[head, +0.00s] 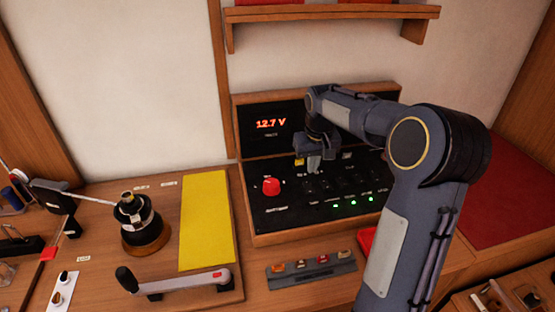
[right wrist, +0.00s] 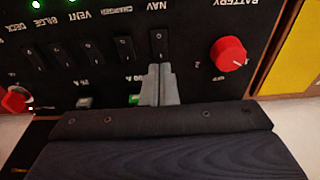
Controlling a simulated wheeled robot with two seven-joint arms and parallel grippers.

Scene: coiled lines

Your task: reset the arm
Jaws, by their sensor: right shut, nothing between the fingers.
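My right arm reaches in from the lower right in the head view, over the black switch panel (head: 290,205). My right gripper (head: 314,166) is shut and empty in front of the panel. In the right wrist view its closed grey fingertips (right wrist: 158,72) are just by the black rocker switch marked NAV (right wrist: 158,44); whether they touch it I cannot tell. The red battery knob (right wrist: 229,54) is to the right there, and it also shows in the head view (head: 271,187). Lit green lamps (head: 353,202) show on the panel. My left gripper is not in view.
A display (head: 271,123) reads 12.7 V. A yellow mat (head: 206,220), a black winch drum (head: 134,208) and a grey crank handle (head: 185,281) are at left. A strip with coloured pieces (head: 312,267) lies before the panel. A wooden shelf (head: 330,13) hangs above.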

